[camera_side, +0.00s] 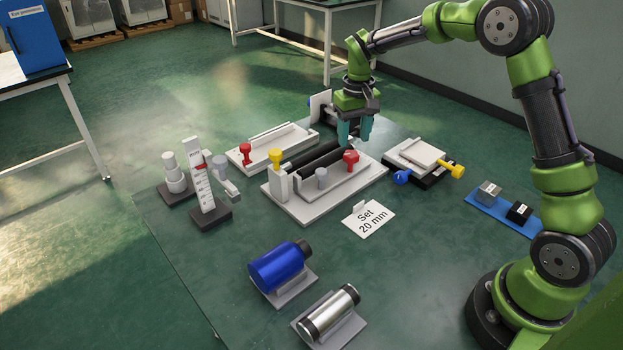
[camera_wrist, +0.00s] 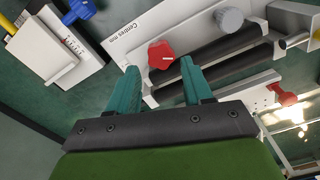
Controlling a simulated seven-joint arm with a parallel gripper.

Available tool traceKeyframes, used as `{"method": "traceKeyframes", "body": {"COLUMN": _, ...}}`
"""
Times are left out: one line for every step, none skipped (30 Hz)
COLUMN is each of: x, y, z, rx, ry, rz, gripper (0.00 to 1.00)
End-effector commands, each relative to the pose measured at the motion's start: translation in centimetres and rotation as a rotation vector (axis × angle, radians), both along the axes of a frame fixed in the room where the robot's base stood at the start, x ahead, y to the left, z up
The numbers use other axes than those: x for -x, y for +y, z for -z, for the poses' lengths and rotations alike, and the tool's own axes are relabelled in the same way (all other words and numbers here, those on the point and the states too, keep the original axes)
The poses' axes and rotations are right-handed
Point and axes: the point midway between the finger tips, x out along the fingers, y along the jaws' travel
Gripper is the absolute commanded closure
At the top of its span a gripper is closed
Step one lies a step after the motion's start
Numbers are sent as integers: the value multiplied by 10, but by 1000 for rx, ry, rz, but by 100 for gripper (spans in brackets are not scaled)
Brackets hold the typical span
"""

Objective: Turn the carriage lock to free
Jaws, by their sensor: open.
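A red lobed knob (camera_side: 351,157) sits at the right end of the white roller fixture (camera_side: 305,212). In the wrist view this knob (camera_wrist: 160,56) has a pale pointer mark and stands on a white plate lettered "Centres mm" (camera_wrist: 126,32). No label reading lock or free is legible, so I cannot tell its setting. A grey knob (camera_wrist: 229,19) is beside it. My gripper (camera_side: 356,138) points down above the fixture, close to the red knob. In the wrist view its teal fingers (camera_wrist: 158,76) are apart, with nothing between them, and the knob appears just beyond their tips.
A yellow knob (camera_side: 275,155) stands at the fixture's left end, beside dark rollers (camera_side: 318,160). Another red knob (camera_side: 245,148) is on the plate behind. A slide with blue and yellow knobs (camera_side: 415,155) is at right. A "Set 20 mm" card (camera_side: 368,218) lies in front.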

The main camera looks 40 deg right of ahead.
Motion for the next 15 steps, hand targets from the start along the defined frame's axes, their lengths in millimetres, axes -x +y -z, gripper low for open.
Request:
{"method": "traceKeyframes", "body": {"x": 0, "y": 0, "z": 11, "rx": -1, "ry": 4, "rz": 0, "gripper": 50}}
{"method": "traceKeyframes", "body": {"x": 0, "y": 0, "z": 17, "rx": -1, "ry": 3, "rz": 0, "gripper": 50}}
{"method": "traceKeyframes", "body": {"x": 1, "y": 0, "z": 23, "rx": -1, "ry": 4, "rz": 1, "gripper": 50}}
{"method": "traceKeyframes", "body": {"x": 1, "y": 0, "z": 28, "rx": -1, "ry": 3, "rz": 0, "gripper": 50}}
{"method": "traceKeyframes", "body": {"x": 0, "y": 0, "z": 32, "rx": -1, "ry": 3, "rz": 0, "gripper": 50}}
{"method": "traceKeyframes", "body": {"x": 0, "y": 0, "z": 36, "rx": -1, "ry": 2, "rz": -1, "gripper": 50}}
{"method": "traceKeyframes", "body": {"x": 0, "y": 0, "z": 40, "rx": -2, "ry": 2, "rz": 0, "gripper": 50}}
{"method": "traceKeyframes", "body": {"x": 0, "y": 0, "z": 42, "rx": -2, "ry": 2, "rz": 1, "gripper": 50}}
{"method": "traceKeyframes", "body": {"x": 0, "y": 0, "z": 45, "rx": -1, "ry": 0, "rz": 1, "gripper": 50}}
{"method": "traceKeyframes", "body": {"x": 0, "y": 0, "z": 47, "rx": -1, "ry": 0, "rz": 1, "gripper": 50}}
{"method": "traceKeyframes", "body": {"x": 0, "y": 0, "z": 48, "rx": -1, "ry": 0, "rz": 1, "gripper": 50}}
{"method": "traceKeyframes", "body": {"x": 0, "y": 0, "z": 49, "rx": -1, "ry": 0, "rz": 1, "gripper": 50}}
{"method": "traceKeyframes", "body": {"x": 0, "y": 0, "z": 50, "rx": -1, "ry": 0, "rz": 1, "gripper": 50}}
{"method": "traceKeyframes", "body": {"x": 0, "y": 0, "z": 50, "rx": -1, "ry": 0, "rz": 0, "gripper": 50}}
{"method": "traceKeyframes", "body": {"x": 0, "y": 0, "z": 51, "rx": -1, "ry": -1, "rz": 0, "gripper": 50}}
